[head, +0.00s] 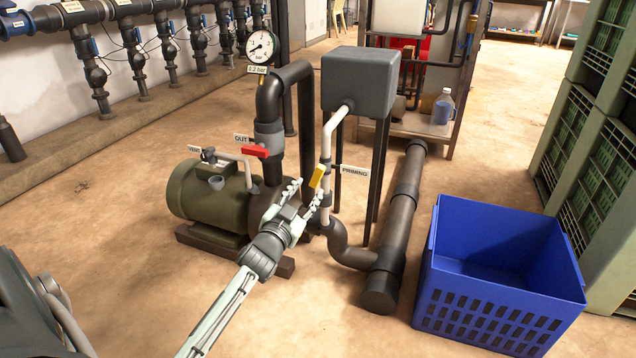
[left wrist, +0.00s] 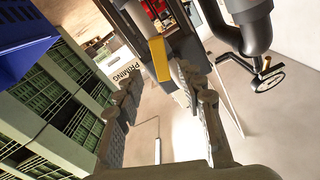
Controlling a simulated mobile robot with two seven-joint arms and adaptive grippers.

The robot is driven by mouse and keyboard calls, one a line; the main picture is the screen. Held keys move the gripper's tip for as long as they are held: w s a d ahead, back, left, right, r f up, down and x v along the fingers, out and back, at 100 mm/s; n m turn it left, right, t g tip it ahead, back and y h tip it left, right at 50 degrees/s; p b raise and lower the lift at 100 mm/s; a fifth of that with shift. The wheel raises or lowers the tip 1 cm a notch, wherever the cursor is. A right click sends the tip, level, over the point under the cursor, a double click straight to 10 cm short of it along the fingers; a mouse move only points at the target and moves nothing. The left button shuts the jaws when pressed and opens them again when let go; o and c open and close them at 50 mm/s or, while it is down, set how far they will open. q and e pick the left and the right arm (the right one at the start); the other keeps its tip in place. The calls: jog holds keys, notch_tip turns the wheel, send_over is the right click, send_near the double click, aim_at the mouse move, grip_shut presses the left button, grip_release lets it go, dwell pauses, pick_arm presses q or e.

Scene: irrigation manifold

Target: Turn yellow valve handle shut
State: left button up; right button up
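The yellow valve handle (head: 317,177) sits on the thin white pipe (head: 327,150) that drops from the grey box tank, beside a PRIMING label (head: 354,169). It lies roughly along the pipe, a little tilted. My left gripper (head: 307,188) is open and close to it, with a finger on either side of its lower part in the picture. In the left wrist view the yellow handle (left wrist: 160,59) shows between and just past the fingertips (left wrist: 154,78). I cannot tell whether a finger touches it. No object is held. My right gripper is not in view.
A red handle (head: 256,151) and a green pump (head: 205,195) stand left of the pipe. The grey tank (head: 358,80) on dark legs is above and behind. A thick dark pipe (head: 398,215) and blue crate (head: 500,265) are right. Floor in front is clear.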

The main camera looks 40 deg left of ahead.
aim_at(316, 178)
pick_arm(q)
jog(key=b+x, duration=0.1)
jog(key=x, duration=0.6)
jog(key=shift+w+a+b, duration=0.1)
jog(key=shift+w+b, duration=0.25)
jog(key=shift+b, duration=0.05)
jog(key=shift+c, duration=0.3)
grip_shut()
